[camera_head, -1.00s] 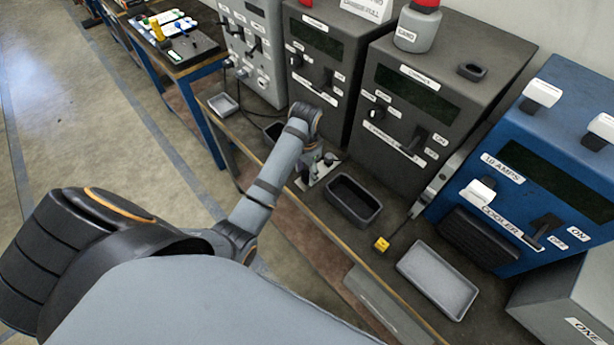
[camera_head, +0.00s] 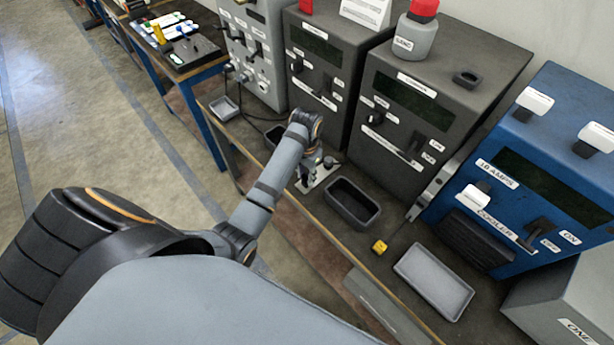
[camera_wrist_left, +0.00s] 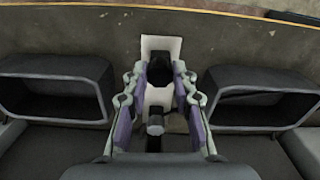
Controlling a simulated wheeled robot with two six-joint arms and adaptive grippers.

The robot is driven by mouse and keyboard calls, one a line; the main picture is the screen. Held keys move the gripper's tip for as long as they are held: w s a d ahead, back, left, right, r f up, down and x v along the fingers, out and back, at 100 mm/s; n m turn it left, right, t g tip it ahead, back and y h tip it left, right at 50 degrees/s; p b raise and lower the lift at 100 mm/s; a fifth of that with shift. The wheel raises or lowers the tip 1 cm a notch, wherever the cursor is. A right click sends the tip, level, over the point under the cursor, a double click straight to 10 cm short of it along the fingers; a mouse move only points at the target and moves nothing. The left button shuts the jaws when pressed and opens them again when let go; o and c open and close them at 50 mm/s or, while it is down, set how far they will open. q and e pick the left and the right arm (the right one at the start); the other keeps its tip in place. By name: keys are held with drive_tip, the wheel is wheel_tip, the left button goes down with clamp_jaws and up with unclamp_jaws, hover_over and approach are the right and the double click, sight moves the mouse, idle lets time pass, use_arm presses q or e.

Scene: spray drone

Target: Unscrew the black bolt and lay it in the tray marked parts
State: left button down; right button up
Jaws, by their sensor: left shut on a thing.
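My left gripper (camera_head: 308,172) reaches down to a small pale plate (camera_head: 324,172) on the workbench, in front of the dark machines. In the left wrist view its two fingers (camera_wrist_left: 160,92) stand on either side of a black bolt (camera_wrist_left: 160,71) over the pale plate (camera_wrist_left: 161,44), and are shut on it. The fingers and arm hide much of the bolt in the head view. I cannot read a parts mark on any tray. My right gripper is not in view.
A shallow grey tray (camera_head: 434,281) and a yellow cube (camera_head: 379,247) lie farther right on the bench. A small pale tray (camera_head: 225,108) is at the left. Dark machines (camera_head: 400,125) and a blue machine (camera_head: 520,185) stand close behind.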

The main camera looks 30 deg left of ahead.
use_arm(q)
drive_tip(key=shift+r+n+p, duration=0.2)
drive_tip(key=shift+n+p, duration=2.55)
drive_tip(key=shift+n, duration=0.15)
drive_tip(key=n+p, duration=0.4)
drive_tip(key=n, duration=0.2)
drive_tip(key=shift+n+p, duration=0.5)
drive_tip(key=shift+n, duration=0.1)
drive_tip(key=shift+f, duration=0.1)
